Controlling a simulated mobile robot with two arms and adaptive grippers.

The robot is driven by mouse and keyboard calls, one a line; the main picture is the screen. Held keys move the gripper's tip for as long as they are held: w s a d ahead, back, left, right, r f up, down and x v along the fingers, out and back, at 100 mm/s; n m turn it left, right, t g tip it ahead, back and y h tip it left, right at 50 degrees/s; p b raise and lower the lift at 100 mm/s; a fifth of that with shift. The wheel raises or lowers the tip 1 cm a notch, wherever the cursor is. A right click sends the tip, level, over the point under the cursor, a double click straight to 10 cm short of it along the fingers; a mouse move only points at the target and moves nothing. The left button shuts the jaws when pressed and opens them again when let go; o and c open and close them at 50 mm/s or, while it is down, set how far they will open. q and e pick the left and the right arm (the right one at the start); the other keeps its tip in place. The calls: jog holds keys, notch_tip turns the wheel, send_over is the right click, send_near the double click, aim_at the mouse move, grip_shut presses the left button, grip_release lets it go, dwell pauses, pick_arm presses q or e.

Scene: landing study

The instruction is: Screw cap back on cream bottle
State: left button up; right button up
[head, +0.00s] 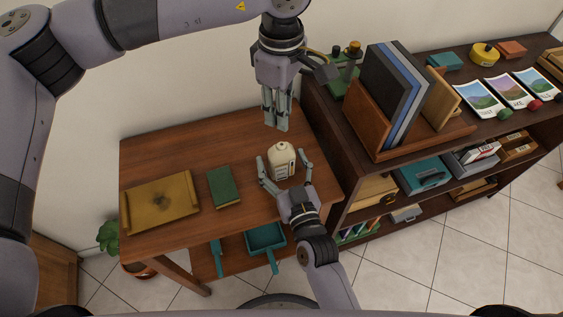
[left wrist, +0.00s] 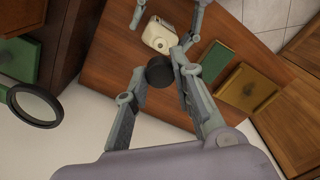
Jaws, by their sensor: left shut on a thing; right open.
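The cream bottle (head: 281,161) stands upright on the wooden table, with a dark marking on its side. It also shows in the left wrist view (left wrist: 159,36). My left gripper (head: 277,127) points down above and behind the bottle, apart from it. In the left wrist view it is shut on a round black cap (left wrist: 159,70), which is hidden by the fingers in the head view. My right gripper (head: 284,174) is open low at the table, with one finger on each side of the bottle. I cannot tell whether the fingers touch it.
A green book (head: 223,187) and a yellow-brown tray (head: 160,203) lie on the table (head: 185,145) left of the bottle. A dark shelf unit (head: 335,120) with a book rack and cards stands close on the right.

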jog(key=shift+w+a, duration=0.1)
jog(key=shift+w, duration=0.1)
jog(key=shift+c, duration=0.5)
grip_shut()
pick_arm(q)
send_over(282, 146)
jog(key=shift+f, duration=2.5)
jog(key=shift+f, duration=0.9)
jog(key=shift+f, duration=0.55)
